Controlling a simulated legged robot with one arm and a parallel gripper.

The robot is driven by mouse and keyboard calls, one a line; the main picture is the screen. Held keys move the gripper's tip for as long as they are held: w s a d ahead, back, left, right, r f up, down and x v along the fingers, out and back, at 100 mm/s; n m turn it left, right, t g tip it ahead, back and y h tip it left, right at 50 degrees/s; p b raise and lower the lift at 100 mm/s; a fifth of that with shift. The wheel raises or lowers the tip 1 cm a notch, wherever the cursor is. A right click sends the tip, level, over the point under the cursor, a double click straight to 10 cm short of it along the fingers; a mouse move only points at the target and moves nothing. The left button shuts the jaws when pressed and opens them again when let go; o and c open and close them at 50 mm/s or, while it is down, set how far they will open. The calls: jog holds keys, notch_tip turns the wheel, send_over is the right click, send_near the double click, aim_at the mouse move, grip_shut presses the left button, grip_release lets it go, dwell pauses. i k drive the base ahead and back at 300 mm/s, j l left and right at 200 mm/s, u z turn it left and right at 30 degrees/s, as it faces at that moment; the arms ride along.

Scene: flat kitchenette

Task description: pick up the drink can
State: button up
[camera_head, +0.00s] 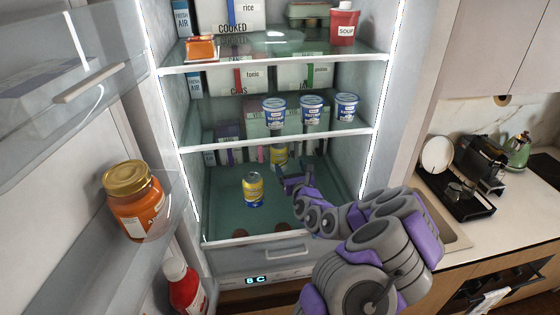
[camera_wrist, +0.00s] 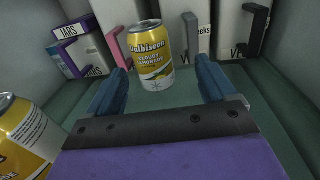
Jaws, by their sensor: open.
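A yellow drink can (camera_head: 253,190) stands upright on the fridge's bottom shelf, left of my arm in the head view. A second yellow can (camera_head: 279,156) stands further back on the same shelf, partly hidden by my gripper. In the wrist view the back can (camera_wrist: 150,57) is ahead of my gripper (camera_wrist: 164,84), nearer the left finger, and the front can (camera_wrist: 24,135) is cut off at the left edge. My gripper, also in the head view (camera_head: 293,178), is open, with nothing between its fingers.
Cartons (camera_wrist: 103,35) stand behind the back can. Three white-and-blue tubs (camera_head: 312,110) stand on the shelf above. The open fridge door at left holds an orange jar (camera_head: 135,205) and a red bottle (camera_head: 183,287). A counter with a sink is at right.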

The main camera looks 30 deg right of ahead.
aim_at(253, 183)
jog(key=k, duration=1.5)
